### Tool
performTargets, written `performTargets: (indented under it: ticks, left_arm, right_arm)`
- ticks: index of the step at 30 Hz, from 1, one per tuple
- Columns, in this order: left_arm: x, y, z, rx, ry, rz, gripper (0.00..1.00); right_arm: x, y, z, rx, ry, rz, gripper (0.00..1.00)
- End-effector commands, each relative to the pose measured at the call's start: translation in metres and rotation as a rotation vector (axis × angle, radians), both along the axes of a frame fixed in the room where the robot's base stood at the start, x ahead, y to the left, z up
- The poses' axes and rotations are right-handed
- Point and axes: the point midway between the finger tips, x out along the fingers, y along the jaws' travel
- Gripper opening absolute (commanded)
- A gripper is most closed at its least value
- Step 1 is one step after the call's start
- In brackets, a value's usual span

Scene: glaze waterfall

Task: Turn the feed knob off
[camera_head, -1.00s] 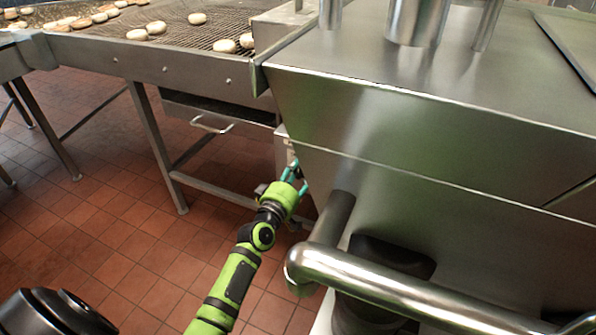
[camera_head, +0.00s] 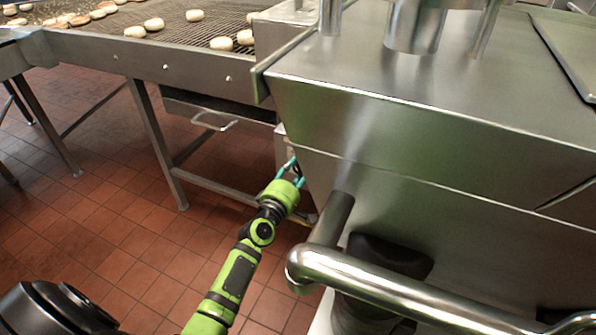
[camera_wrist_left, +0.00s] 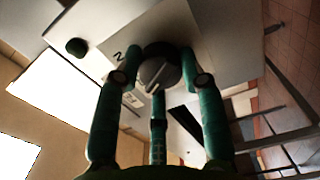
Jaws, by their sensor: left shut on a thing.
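The feed knob (camera_wrist_left: 160,68) is a round dark grey knob with a pale pointer line, on a light metal box face in the left wrist view. The pointer slants toward the lower left of that picture. My left gripper (camera_wrist_left: 158,75) has its teal fingers around the knob, shut on it. In the head view my left gripper (camera_head: 289,170) reaches to the small metal box (camera_head: 281,143) beside the big steel machine. The knob is hidden there by the fingers and the machine's edge. My right gripper is in neither view.
A dark round button (camera_wrist_left: 76,47) sits on the same face near the knob. The steel machine (camera_head: 420,130) and its thick pipe rail (camera_head: 380,285) stand right of my left arm. A conveyor with buns (camera_head: 195,15) runs behind. Tiled floor (camera_head: 110,240) is open at left.

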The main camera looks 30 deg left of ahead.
Motion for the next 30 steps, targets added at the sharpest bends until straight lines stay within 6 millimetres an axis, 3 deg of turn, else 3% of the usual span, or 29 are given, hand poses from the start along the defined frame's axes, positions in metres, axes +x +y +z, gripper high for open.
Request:
performTargets:
  ticks: [12, 13, 14, 15, 25, 30]
  left_arm:
    - [0.0, -0.001, 0.0, -0.013, -0.001, -0.002, 0.08]
    - [0.0, -0.001, 0.0, -0.013, -0.001, -0.002, 0.48]
    - [0.0, -0.001, 0.0, -0.013, -0.001, -0.002, 0.6]
    - [0.0, -0.001, 0.0, -0.012, -0.001, -0.002, 0.64]
    - [-0.001, -0.001, 0.0, -0.009, 0.0, -0.001, 0.64]
    - [-0.019, -0.001, -0.001, -0.009, 0.0, 0.0, 0.64]
  right_arm:
    - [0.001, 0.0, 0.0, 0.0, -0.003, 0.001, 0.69]
    - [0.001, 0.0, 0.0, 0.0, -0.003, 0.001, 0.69]
    - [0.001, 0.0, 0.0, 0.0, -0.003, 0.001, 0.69]
    - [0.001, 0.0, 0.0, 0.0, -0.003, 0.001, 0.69]
    - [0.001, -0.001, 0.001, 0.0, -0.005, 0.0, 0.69]
    - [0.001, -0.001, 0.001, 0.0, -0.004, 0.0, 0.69]
